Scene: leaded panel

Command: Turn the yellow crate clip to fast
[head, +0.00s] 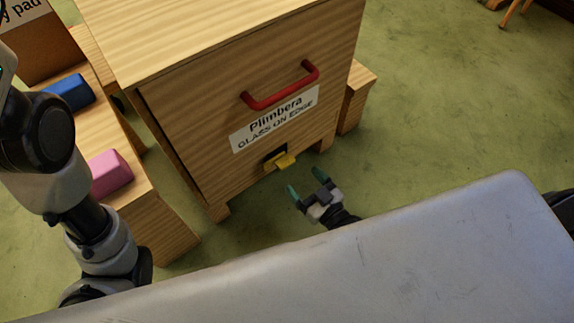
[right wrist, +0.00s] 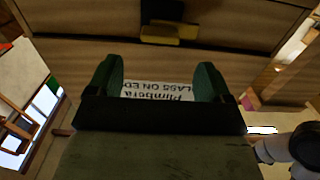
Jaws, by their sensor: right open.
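The yellow crate clip (head: 285,161) sits low on the front of the wooden crate (head: 185,130), on a black backing, under the white label (head: 275,119). In the right wrist view the clip (right wrist: 173,31) shows near the top, past the fingers. My right gripper (head: 306,184) is open and empty, with green fingertips, just in front of the clip and apart from it. Its fingers (right wrist: 160,80) also show in the right wrist view, with the label between them. My left arm shows at the left edge of the head view, but its gripper is not visible.
A red handle (head: 281,87) is on the crate front above the label. A low wooden bench at left bears a pink block (head: 109,172) and a blue block (head: 70,92). A grey surface (head: 400,255) fills the lower foreground. Green floor (head: 440,100) is clear at right.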

